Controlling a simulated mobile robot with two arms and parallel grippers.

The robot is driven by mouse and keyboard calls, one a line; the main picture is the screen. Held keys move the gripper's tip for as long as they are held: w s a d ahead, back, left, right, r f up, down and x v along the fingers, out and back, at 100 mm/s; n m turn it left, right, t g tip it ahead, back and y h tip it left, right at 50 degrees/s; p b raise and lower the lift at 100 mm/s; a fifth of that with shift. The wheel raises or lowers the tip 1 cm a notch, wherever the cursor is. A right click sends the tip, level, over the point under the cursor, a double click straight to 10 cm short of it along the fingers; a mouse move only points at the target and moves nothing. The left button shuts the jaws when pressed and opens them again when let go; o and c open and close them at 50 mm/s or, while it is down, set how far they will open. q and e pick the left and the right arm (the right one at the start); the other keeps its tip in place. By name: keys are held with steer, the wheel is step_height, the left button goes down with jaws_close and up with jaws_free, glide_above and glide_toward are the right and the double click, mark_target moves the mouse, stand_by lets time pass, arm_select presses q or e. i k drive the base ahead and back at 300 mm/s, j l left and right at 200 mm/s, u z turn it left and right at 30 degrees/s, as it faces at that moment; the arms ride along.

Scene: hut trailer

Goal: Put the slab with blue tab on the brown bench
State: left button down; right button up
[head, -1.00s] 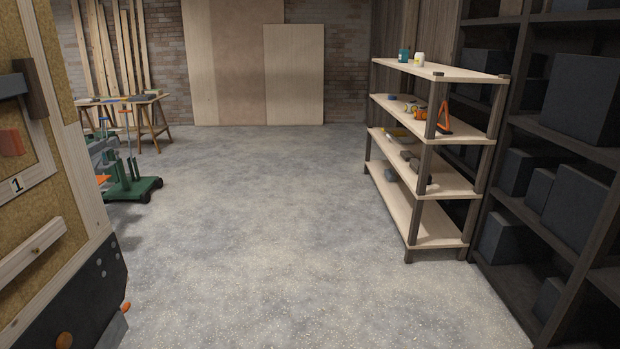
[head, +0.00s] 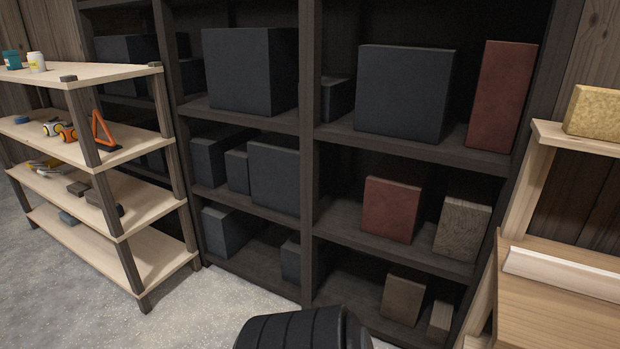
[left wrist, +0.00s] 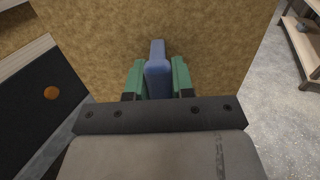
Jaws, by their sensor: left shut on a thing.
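In the left wrist view, the green fingers of my left gripper (left wrist: 157,80) are shut on the upright blue tab (left wrist: 157,70). The tab stands in front of a broad tan, fibrous slab (left wrist: 215,45), which fills the upper middle of that view. What lies under the slab is hidden. The head view shows neither the slab nor my grippers. I cannot pick out the brown bench with certainty in either current view.
In the head view, a dark shelf unit (head: 308,180) holds grey and red blocks. A pale-wood rack (head: 110,70) stands left of it. A light wooden structure (head: 540,300) is at the right. Open floor (head: 205,310) shows at lower left.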

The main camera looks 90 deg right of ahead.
mark_target(564, 326)
steer(key=i+l+z, duration=0.1)
steer(key=z, duration=3.85)
